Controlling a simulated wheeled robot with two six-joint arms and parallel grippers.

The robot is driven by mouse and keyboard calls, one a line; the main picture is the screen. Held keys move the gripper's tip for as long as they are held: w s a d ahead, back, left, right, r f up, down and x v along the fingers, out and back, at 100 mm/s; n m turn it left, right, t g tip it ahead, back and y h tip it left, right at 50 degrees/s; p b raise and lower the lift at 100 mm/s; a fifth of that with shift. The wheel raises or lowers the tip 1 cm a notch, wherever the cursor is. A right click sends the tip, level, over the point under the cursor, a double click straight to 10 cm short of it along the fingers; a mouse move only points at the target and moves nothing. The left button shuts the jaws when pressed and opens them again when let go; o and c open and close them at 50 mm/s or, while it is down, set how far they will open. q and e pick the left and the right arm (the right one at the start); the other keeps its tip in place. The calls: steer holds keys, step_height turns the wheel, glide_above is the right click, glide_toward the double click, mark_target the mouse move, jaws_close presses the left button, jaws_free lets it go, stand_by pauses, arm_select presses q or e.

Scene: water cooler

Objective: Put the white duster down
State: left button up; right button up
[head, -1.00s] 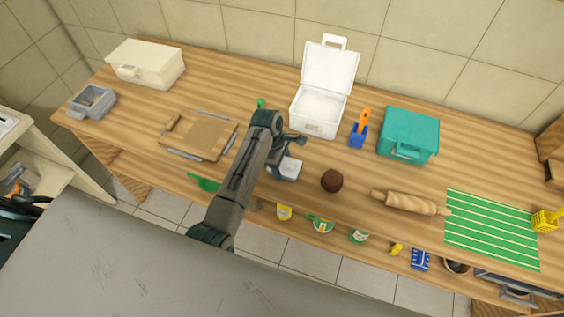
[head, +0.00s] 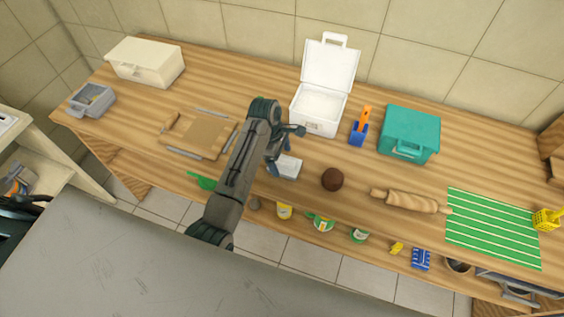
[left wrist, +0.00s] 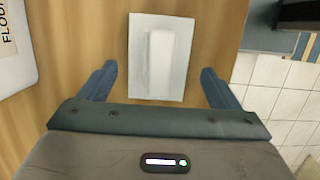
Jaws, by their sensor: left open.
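The white duster (head: 288,167) lies flat on the wooden counter near its front edge, just right of my left gripper in the head view. In the left wrist view the duster (left wrist: 142,58) is a pale rectangular plate with a raised white grip along its middle. My left gripper (left wrist: 158,78) is open, its blue-grey fingers spread on either side of the duster's near end, with wood visible between each finger and the plate. In the head view the wrist partly hides the gripper (head: 273,163). My right gripper is not in view.
An open white case (head: 318,122) stands behind the duster, and a brown ball (head: 332,179) lies to its right. A blue-and-orange tool (head: 360,130), teal case (head: 409,135), rolling pin (head: 410,202) and green striped mat (head: 492,228) are farther right. A wooden board (head: 203,137) lies left.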

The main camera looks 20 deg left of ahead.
arm_select(q)
steer(key=b+v, duration=0.1)
steer(key=v, duration=0.5)
steer(key=shift+a+r+b, duration=0.1)
steer(key=shift+r+b, duration=0.15)
steer(key=shift+b, duration=0.1)
steer(key=p+v, duration=0.2)
steer(key=v, duration=0.1)
steer(key=shift+r, duration=0.35)
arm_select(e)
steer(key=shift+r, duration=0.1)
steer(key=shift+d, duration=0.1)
